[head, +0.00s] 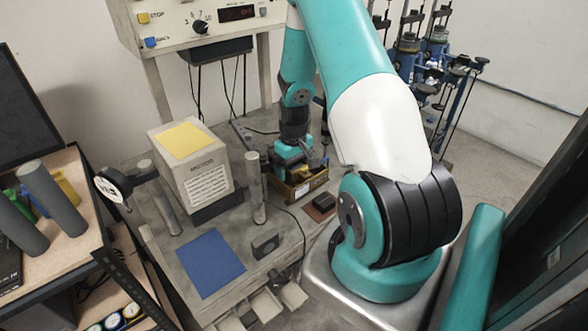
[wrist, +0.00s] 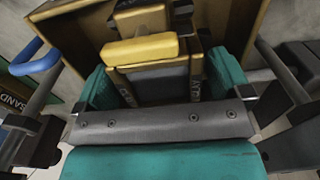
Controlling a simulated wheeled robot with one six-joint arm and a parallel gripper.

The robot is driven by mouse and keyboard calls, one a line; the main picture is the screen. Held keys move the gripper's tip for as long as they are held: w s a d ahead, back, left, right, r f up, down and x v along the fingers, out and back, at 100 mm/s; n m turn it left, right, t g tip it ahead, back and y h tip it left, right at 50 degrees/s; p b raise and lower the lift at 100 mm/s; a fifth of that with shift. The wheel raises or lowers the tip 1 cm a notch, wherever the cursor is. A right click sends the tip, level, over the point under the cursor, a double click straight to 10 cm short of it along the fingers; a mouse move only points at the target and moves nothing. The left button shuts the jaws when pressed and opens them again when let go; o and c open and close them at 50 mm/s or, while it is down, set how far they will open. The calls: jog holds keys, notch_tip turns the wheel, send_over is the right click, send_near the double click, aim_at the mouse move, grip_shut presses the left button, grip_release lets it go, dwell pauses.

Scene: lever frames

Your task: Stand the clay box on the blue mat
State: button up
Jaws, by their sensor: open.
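My gripper (head: 294,160) is low over the back of the table, at a shallow wooden crate (head: 299,188). I cannot tell whether the fingers touch the box. The blue mat (head: 210,262) lies bare at the table's front left.
A large labelled box (head: 195,170) with a yellow top stands left of the crate. A metal post (head: 256,187) rises between them. A small dark block (head: 265,246) sits right of the mat. A reddish-brown pad (head: 321,207) lies right of the crate.

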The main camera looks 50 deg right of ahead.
aim_at(294, 164)
jog(key=c, duration=1.1)
jog(key=shift+r+p, duration=2.8)
jog(key=shift+r, duration=1)
jog(key=shift+d, duration=0.1)
